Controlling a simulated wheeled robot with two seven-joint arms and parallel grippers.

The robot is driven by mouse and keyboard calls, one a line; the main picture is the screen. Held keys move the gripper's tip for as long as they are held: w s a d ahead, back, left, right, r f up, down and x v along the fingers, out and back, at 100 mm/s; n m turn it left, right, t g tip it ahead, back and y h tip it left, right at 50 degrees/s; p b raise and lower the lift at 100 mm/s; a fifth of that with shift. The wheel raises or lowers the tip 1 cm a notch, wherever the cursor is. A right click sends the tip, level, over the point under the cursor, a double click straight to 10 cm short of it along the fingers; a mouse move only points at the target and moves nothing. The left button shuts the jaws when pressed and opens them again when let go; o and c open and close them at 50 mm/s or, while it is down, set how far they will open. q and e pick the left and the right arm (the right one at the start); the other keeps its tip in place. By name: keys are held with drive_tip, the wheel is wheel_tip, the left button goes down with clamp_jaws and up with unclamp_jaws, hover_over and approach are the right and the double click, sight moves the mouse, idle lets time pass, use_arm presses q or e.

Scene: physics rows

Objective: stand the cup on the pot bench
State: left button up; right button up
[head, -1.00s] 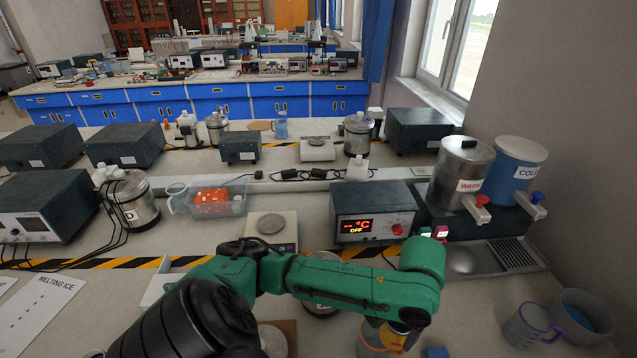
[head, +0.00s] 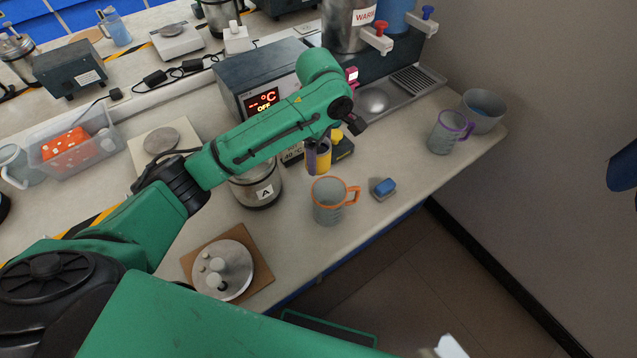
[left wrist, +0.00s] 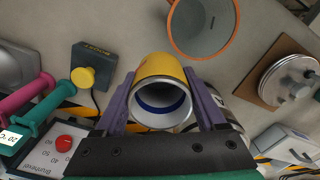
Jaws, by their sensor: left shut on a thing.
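The yellow cup (head: 320,162), with a pale rim and blue inside, is between the purple fingers of my left gripper (head: 317,148). The left wrist view shows the cup (left wrist: 166,68) with its open mouth toward the camera and a finger on each side; the gripper (left wrist: 163,100) is shut on it. I cannot tell whether the cup's base touches the bench. The pale bench (head: 285,245) lies below and carries a metal pot (head: 257,190) labelled A, partly hidden by my arm. My right gripper is not in view.
An orange-rimmed jug (head: 328,205) stands close in front of the cup, with a blue block (head: 383,188) to its right. A dark box with a yellow button (left wrist: 95,68) is near the cup. A heater box (head: 250,75) stands behind. Bench is clear toward the purple-handled jug (head: 447,132).

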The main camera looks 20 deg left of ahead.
sight(318, 171)
use_arm(q)
wheel_tip(318, 171, down, 6)
drive_tip(key=shift+s+r, duration=0.1)
drive_tip(key=shift+r, duration=0.05)
wheel_tip(318, 171, down, 4)
drive_tip(key=shift+f, duration=0.25)
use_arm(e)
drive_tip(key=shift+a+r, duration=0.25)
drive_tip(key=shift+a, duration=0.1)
use_arm(q)
drive_tip(key=shift+f, duration=0.1)
drive_tip(key=o, duration=1.5)
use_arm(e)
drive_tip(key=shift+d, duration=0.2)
